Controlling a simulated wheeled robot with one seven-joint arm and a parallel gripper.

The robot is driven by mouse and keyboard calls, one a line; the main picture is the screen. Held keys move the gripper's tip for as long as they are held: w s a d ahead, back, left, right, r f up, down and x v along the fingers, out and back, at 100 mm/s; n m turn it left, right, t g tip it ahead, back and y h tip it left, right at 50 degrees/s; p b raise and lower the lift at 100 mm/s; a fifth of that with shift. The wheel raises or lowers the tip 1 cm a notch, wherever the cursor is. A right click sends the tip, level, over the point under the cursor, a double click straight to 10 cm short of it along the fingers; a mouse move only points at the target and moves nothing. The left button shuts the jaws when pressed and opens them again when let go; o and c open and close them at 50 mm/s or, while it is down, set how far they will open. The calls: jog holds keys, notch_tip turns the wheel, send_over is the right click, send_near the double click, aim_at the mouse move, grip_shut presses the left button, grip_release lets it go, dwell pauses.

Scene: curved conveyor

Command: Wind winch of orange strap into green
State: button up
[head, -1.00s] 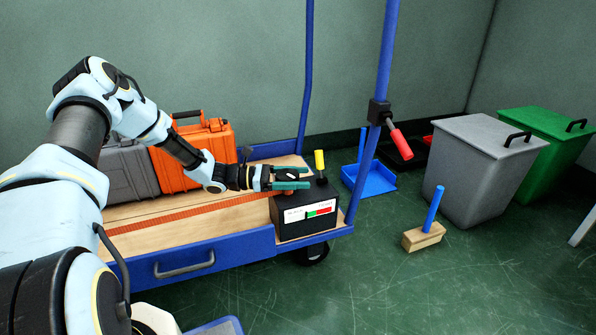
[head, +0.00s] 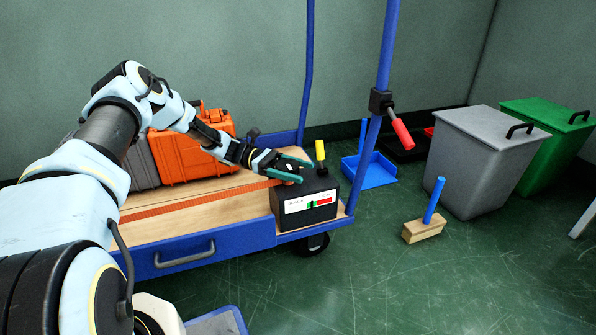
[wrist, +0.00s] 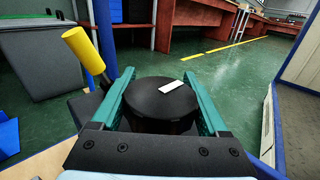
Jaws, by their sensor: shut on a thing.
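The winch is a black box (head: 328,188) at the right end of the cart deck, with a yellow-handled lever (head: 320,151) on top. Its front gauge (head: 295,205) has a white, a green and a red part; a small dark pointer appears at the green, too small to place exactly. The orange strap (head: 185,203) runs along the deck to the winch, looking straight. My gripper (head: 300,170) is over the box. In the wrist view its teal fingers (wrist: 159,76) are shut around a round black knob (wrist: 155,100) with a white mark; the yellow handle (wrist: 84,52) stands left of it.
An orange case (head: 190,157) and a grey case stand behind the strap. A blue upright post (head: 385,50) with a red-handled lever (head: 401,131) rises at the cart's right end.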

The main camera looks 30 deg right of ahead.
jog(key=o, duration=1.2)
jog(key=shift+o, duration=0.2)
jog(key=p+v, duration=0.2)
jog(key=v, duration=0.8)
jog(key=shift+w+a, duration=0.25)
jog(key=shift+w, duration=0.05)
jog(key=shift+r, duration=0.1)
